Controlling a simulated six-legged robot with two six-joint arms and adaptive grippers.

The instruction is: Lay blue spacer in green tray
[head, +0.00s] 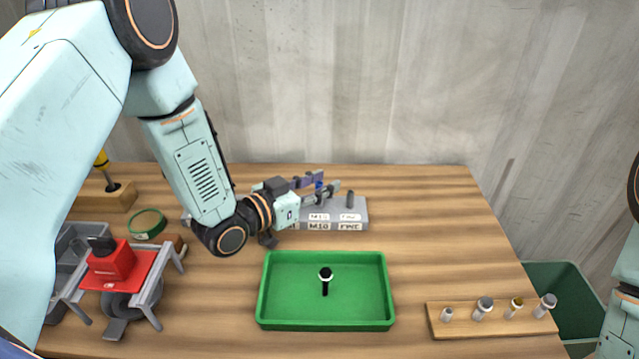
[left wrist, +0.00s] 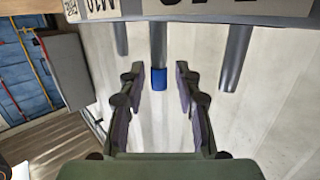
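The blue spacer (head: 319,185) sits around a grey peg of the grey rack (head: 346,214) behind the tray. In the left wrist view the blue spacer (left wrist: 159,79) is at the peg's end, between my fingers. My left gripper (head: 322,188) is open, with one finger on each side of the spacer and a visible gap on both sides. The left gripper (left wrist: 157,76) holds nothing. The green tray (head: 325,323) lies in front of the rack; a black pin-like piece with a white ring (head: 325,281) is in it. My right gripper is out of view.
A red-topped stand (head: 118,268) and a green round item (head: 147,223) are at the left. A wooden strip with several small fittings (head: 465,326) lies right of the tray. A green bin (head: 563,285) is beyond the table's right edge. The table's back right is clear.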

